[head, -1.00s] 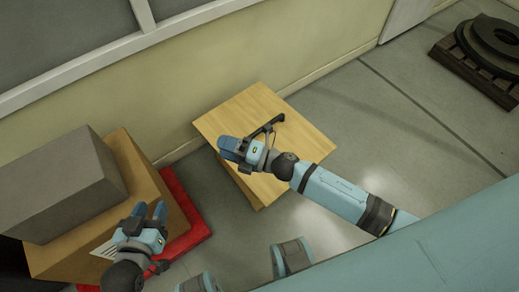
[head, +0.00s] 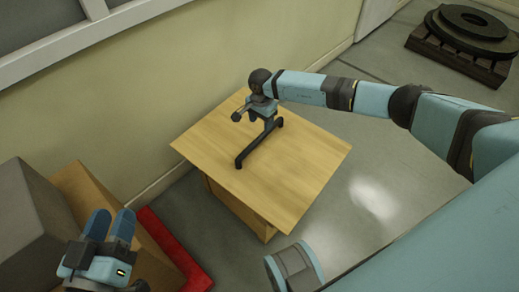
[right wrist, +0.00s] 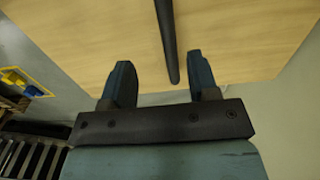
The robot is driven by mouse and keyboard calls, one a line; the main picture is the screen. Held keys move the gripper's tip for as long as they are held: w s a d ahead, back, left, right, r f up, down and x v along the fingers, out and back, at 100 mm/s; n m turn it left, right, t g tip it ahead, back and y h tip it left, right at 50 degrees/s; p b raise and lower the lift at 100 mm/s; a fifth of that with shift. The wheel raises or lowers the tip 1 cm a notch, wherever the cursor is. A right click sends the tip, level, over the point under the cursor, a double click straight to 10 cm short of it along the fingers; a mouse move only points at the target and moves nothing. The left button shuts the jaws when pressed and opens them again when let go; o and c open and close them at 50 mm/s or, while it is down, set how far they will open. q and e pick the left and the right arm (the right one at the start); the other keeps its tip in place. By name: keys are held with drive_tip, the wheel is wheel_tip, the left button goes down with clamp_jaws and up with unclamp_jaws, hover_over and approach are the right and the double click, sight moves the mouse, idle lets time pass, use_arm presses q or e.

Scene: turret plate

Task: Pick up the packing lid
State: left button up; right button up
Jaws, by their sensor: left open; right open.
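The packing lid (head: 300,170) looks to be the flat light-wood board on a wooden box (head: 235,205), with a black bar handle (head: 250,150) across its top. The right wrist view also shows the wood (right wrist: 240,40) and the black bar (right wrist: 168,40). My right gripper (head: 262,115) is above the handle's far part, pointing down; its fingers are mostly hidden in the head view. In the right wrist view it is open (right wrist: 160,75), with the bar's end showing between the fingers, apparently not gripped. My left gripper (head: 112,214) is open and empty at lower left, away from the lid.
A grey block (head: 25,215) and a cardboard box (head: 140,240) stand at left, by a red base (head: 170,245). A wall (head: 200,80) runs behind the lid. A dark pallet (head: 455,55) with a black ring (head: 475,20) is at far right. Floor right of the lid is clear.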

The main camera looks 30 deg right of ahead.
sight(261, 136)
wheel_tip(261, 136, down, 6)
drive_tip(key=shift+w+r+b, duration=0.1)
drive_tip(key=shift+b, duration=0.7)
drive_tip(key=f+b, duration=0.2)
drive_tip(key=f, duration=0.1)
drive_tip(key=w+f+b, duration=0.1)
drive_tip(key=f, duration=0.1)
drive_tip(key=shift+d, duration=0.3)
drive_tip(key=shift+f, duration=0.15)
use_arm(q)
drive_tip(key=w+f+m, duration=0.1)
drive_tip(key=f+m, duration=0.1)
drive_tip(key=shift+w+a+f, duration=0.35)
drive_tip(key=shift+a+f, duration=0.05)
use_arm(e)
clamp_jaws()
use_arm(q)
drive_tip(key=shift+f, duration=0.1)
